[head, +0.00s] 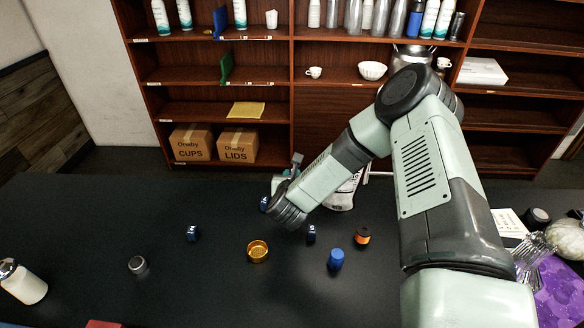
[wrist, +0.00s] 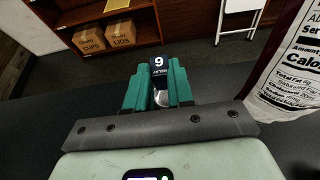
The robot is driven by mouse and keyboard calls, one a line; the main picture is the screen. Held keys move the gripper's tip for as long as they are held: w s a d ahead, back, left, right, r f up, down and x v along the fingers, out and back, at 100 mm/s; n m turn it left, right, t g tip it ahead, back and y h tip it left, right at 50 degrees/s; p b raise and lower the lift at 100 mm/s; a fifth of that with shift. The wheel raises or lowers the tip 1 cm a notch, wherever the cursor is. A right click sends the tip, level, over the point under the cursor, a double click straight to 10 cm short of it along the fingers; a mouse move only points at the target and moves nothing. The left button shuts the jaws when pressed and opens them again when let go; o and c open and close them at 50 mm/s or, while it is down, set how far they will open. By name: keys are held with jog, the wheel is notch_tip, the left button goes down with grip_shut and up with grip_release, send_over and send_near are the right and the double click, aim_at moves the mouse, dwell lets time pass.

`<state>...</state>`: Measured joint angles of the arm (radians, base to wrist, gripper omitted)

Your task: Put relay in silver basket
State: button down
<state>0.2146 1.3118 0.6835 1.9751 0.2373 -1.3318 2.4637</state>
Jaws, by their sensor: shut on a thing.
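A dark relay (wrist: 158,65) marked with a white 6 sits between the teal fingers of my gripper (wrist: 158,84) in the wrist view. My gripper is shut on it. A small shiny piece shows below the relay between the fingers. In the head view my arm's wrist hides most of the gripper, and a dark blue piece (head: 263,204) shows at its left; I cannot tell if it is the held relay.
A gold basket (head: 258,251), two small dark blue parts (head: 192,233) (head: 311,234), a blue knob (head: 335,259) and an orange-black part (head: 362,236) stand on the table. A printed bag (wrist: 288,75) stands close right of my gripper.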

jog(key=shift+f, duration=1.4)
jog(key=c, duration=0.9)
grip_release()
jog(key=shift+r, duration=0.1)
notch_tip(320, 180, up, 7)
